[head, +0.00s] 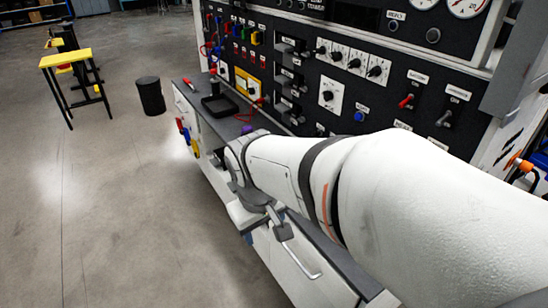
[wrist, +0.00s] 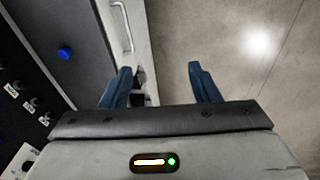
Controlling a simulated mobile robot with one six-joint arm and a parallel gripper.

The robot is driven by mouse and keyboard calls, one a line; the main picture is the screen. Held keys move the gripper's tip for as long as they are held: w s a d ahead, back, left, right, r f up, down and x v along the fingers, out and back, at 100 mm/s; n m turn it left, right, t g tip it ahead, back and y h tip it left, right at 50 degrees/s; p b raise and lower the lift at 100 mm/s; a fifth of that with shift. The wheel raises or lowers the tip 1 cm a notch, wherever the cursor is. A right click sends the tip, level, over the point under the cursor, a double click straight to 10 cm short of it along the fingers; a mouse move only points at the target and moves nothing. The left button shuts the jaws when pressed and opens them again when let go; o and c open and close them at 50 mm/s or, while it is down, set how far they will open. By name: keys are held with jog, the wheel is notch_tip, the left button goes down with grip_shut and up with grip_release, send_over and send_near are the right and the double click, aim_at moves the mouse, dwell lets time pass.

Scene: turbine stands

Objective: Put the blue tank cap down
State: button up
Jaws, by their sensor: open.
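The blue tank cap (wrist: 65,53) shows in the wrist view as a small round blue piece on the dark ledge (wrist: 82,30), left of my gripper and apart from it. In the head view a small blue-purple piece on the ledge (head: 247,129), just beyond my wrist, looks like the same cap. My gripper (wrist: 160,72) is open, its two blue fingers wide apart with nothing between them. It points down past the ledge's edge, over the cabinet front and floor. In the head view my arm hides most of the gripper.
A control panel (head: 329,95) with knobs and switches rises behind the ledge. A black tray (head: 219,106) sits farther along it. The cabinet front has a handle (head: 301,262). A black bin (head: 151,96) and yellow-topped stand (head: 66,58) are on the floor, which is otherwise clear at left.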

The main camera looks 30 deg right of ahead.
jog(key=w+d+f+n+g+h+b, duration=0.1)
jog(key=w+d+f+n+h, duration=0.3)
jog(key=d+f, duration=0.3)
jog(key=w+d+f+n+g+h+b, duration=0.1)
jog(key=w+d+f+n+h, duration=0.3)
jog(key=d+f, duration=0.4)
jog(key=w+d+f+n+g+h+b, duration=0.1)
jog(key=w+d+f+n+h, duration=0.2)
jog(key=d, duration=0.9)
jog(key=shift+w+d+f+n+g+h, duration=0.15)
jog(key=shift+w+f+n, duration=0.35)
jog(key=shift+f+n, duration=0.25)
jog(key=shift+w+d+f+n+g+h, duration=0.1)
jog(key=shift+w+f+n, duration=0.4)
jog(key=shift+f+n, duration=0.2)
jog(key=shift+w+d+f+n+g+h, duration=0.15)
jog(key=shift+w+f+n, duration=0.35)
jog(key=shift+f+n, duration=0.25)
jog(key=shift+d+f, duration=0.2)
jog(key=p+x, duration=0.1)
jog(key=x, duration=0.6)
jog(key=shift+s+r, duration=0.1)
jog(key=shift+c, duration=0.2)
jog(key=c, duration=1.1)
jog(key=shift+r, duration=0.1)
